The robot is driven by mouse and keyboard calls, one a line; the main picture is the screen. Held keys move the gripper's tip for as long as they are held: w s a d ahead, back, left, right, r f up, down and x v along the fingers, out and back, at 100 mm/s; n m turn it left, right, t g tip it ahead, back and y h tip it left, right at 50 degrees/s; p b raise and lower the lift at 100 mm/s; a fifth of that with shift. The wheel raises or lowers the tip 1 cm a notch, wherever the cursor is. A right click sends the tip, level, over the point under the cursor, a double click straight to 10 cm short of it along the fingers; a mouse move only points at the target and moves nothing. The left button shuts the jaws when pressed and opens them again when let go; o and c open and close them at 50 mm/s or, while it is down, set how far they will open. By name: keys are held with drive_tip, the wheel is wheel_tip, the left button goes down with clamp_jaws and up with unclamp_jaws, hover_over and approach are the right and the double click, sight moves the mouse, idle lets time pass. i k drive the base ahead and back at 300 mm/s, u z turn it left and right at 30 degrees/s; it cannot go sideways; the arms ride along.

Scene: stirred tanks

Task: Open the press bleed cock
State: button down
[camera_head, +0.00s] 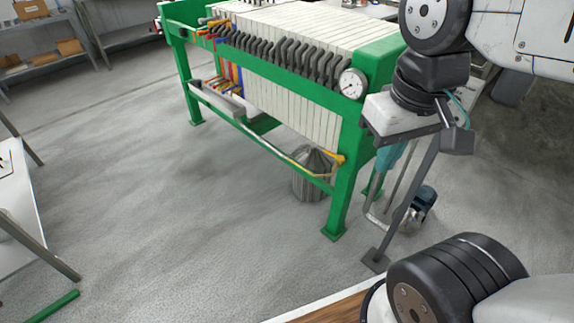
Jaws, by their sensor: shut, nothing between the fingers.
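The press (347,190) is a green frame packed with white plates and a row of dark handles. A small yellow lever (335,158) sits low at its near right end, where a thin pale pipe meets the frame; it may be the bleed cock, but I cannot tell for sure or read its position. Several red, yellow and orange levers (213,22) show at the far left end. My gripper (408,125) hangs right of the press's near leg in the picture, apart from the yellow lever. It is shut and empty; its fingertips are hard to make out.
A round gauge (352,84) faces out on the press. A ribbed grey container (313,172) stands under it. A teal pump (422,198) with steel piping is on the floor to the right. A white table (20,205) is at left. Floor between is clear.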

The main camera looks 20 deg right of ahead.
sight(331, 154)
drive_tip(key=u, duration=0.7)
drive_tip(key=i, duration=1.05)
drive_tip(key=z, duration=0.65)
